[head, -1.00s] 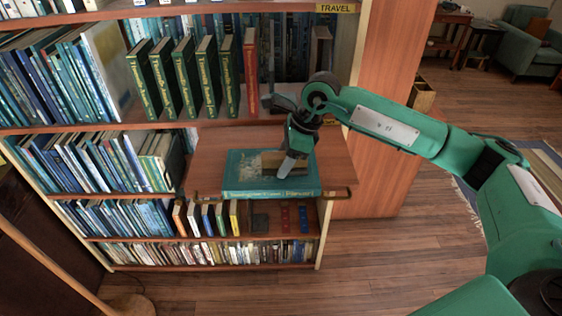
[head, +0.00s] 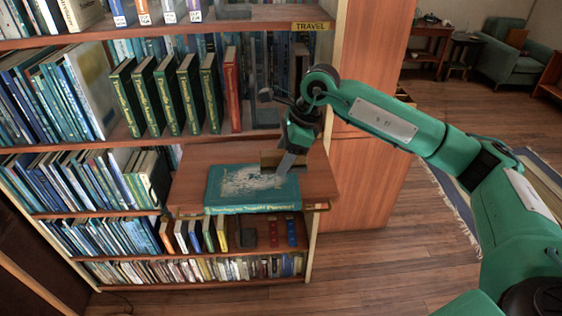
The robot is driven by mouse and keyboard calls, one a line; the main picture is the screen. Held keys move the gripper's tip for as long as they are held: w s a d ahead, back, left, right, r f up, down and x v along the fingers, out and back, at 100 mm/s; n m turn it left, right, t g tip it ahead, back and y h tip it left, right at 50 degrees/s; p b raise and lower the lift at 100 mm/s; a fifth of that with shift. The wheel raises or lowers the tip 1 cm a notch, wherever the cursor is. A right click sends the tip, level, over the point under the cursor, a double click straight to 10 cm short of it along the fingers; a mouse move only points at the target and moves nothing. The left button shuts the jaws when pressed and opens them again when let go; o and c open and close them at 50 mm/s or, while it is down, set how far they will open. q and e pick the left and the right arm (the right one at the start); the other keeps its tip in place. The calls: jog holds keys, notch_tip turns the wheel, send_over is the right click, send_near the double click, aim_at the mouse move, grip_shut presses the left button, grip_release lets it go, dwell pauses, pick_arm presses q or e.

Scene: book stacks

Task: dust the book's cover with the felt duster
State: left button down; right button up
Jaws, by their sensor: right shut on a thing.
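The teal book (head: 225,199) lies flat on the pull-out wooden shelf, its lettered spine facing me. A pale, patchy layer of dust (head: 245,180) covers the middle of its cover. My right gripper (head: 287,166) points down over the book's back right corner. It is shut on the felt duster (head: 270,158), a brownish block partly hidden by the fingers. I cannot tell whether the duster touches the cover. My left gripper is not in view.
The pull-out shelf (head: 186,195) has bare wood around the book. Behind it, upright green books (head: 170,95) and a red book (head: 232,90) stand on the bookcase shelf. A wooden side panel (head: 365,190) rises to the right. Open floor lies further right.

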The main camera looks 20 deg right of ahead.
jog(key=shift+d+r+p, duration=0.1)
jog(key=shift+r+p, duration=0.2)
jog(key=shift+r, duration=1.15)
